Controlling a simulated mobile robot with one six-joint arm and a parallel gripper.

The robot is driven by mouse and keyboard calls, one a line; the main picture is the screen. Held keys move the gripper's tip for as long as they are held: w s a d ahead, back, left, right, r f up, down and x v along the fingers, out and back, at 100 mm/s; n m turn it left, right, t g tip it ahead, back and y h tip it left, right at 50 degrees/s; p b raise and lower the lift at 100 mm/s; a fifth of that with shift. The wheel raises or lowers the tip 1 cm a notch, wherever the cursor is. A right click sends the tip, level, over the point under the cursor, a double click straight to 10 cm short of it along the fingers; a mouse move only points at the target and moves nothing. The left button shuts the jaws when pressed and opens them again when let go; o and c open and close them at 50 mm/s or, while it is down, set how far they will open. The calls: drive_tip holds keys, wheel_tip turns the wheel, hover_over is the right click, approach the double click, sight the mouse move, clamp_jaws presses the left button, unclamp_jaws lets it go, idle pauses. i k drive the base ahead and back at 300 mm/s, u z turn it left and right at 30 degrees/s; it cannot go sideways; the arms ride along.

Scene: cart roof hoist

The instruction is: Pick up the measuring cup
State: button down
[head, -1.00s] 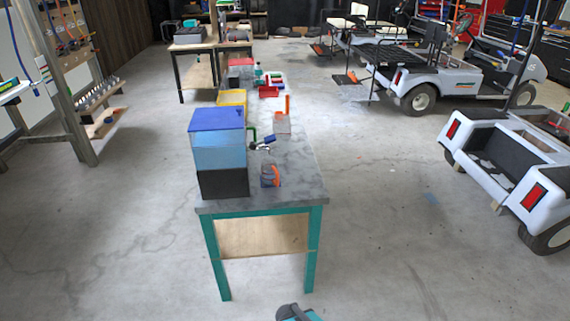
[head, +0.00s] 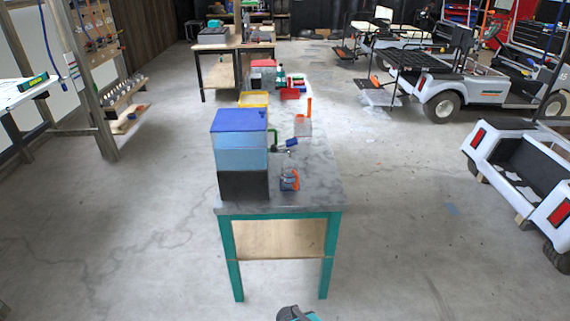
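A small clear measuring cup with an orange handle (head: 289,181) stands on the near part of the grey-topped workbench (head: 318,190), right of a stacked blue and black container. A second clear vessel with a tall orange handle (head: 303,126) stands further back on the same bench. It may also be a measuring cup; I cannot tell at this size. A dark grey and teal part of my arm shows at the bottom edge, in front of the bench and apart from it. My gripper's fingers are not visible.
The blue-lidded container (head: 240,152) stands at the bench's left near corner. A dark tool with a blue part (head: 287,145) lies behind the cup. A yellow bin (head: 254,99) and red bins (head: 290,94) stand further back.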

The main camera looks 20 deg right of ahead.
sight(290, 177)
drive_tip(key=i, duration=0.85)
drive_tip(key=z, duration=0.05)
